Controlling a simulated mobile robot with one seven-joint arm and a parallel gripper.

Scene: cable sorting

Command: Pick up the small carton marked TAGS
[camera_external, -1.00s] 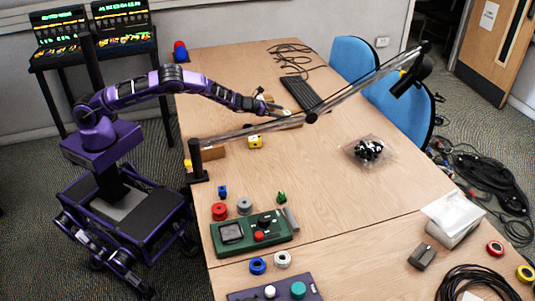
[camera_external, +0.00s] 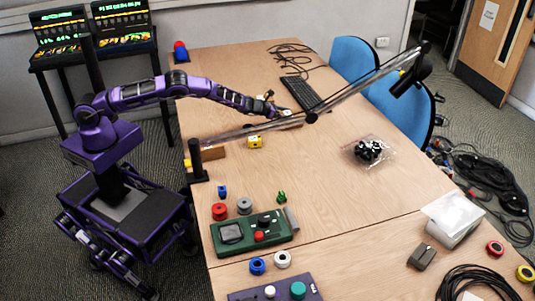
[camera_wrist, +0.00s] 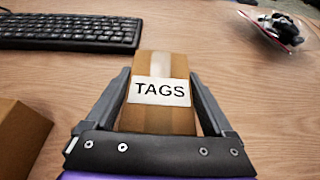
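The TAGS carton (camera_wrist: 160,119) is a small brown box with a pale tape strip and a white label reading TAGS. In the wrist view it lies between the two fingers of my gripper (camera_wrist: 161,73). The fingers are spread wide, one along each side, with a thin gap seeming to show near the tips. Its lower end is hidden by my gripper body. In the external view my gripper (camera_external: 270,99) is over the far left part of the table, and the carton there is too small and covered to make out clearly.
A black keyboard (camera_wrist: 70,31) lies beyond the carton, and another brown box (camera_wrist: 18,135) is close on the left. A clear bag of black parts (camera_external: 368,151) lies to the right. A lamp arm (camera_external: 360,84) crosses above the table.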

